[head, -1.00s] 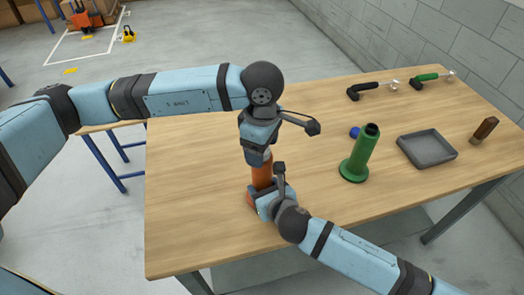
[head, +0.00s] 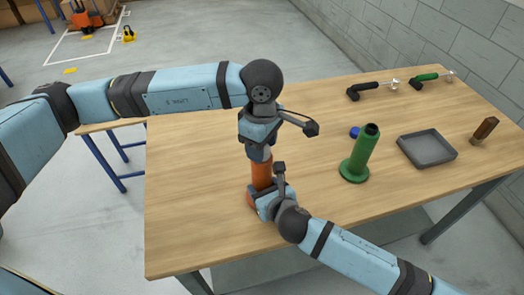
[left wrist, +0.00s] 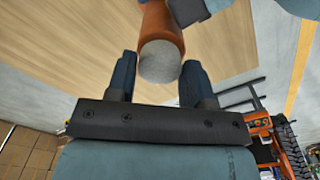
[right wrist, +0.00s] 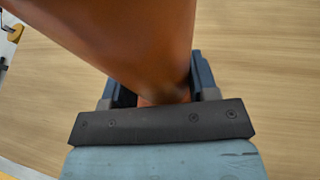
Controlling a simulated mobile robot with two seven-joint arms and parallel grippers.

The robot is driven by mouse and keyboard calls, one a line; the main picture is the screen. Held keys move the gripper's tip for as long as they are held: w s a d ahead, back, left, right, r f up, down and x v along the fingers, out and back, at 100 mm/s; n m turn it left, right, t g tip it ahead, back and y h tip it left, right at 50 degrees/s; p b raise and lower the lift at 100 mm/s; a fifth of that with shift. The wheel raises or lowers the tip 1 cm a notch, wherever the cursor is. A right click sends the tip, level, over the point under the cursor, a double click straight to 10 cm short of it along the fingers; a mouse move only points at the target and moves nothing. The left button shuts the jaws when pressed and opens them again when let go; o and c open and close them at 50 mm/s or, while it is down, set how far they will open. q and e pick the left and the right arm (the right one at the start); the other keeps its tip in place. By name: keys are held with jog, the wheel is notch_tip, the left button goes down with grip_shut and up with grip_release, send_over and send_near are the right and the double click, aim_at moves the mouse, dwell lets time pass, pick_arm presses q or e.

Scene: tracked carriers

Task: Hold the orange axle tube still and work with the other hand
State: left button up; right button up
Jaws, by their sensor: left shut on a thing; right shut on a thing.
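The orange axle tube (head: 262,172) stands upright on the table near its left front. My right gripper (head: 264,194) is shut on its lower part, just above the base; the tube fills the upper part of the right wrist view (right wrist: 130,40). My left gripper (head: 260,155) is above, pointing down at the tube's top. In the left wrist view a grey, rough-looking round piece (left wrist: 160,62) sits at the tube's end, between the left fingers, and the left gripper is shut on it. Whether this piece is separate from the tube is unclear.
To the right stand a green flanged tube (head: 358,157) with a dark top, a blue round piece (head: 355,132), a grey tray (head: 427,158) and a brown-handled brush (head: 485,130). Two handled tools, black (head: 366,91) and green (head: 425,77), lie at the back. The table's front left is clear.

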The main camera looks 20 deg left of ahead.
pick_arm(q)
jog(key=m, duration=0.7)
jog(key=shift+m, duration=0.9)
jog(key=m, duration=0.3)
jog(key=shift+a, duration=0.1)
jog(key=m, duration=0.6)
jog(key=shift+m, duration=0.4)
jog(key=m, duration=0.9)
jog(key=shift+m, duration=0.3)
jog(key=shift+c, duration=0.4)
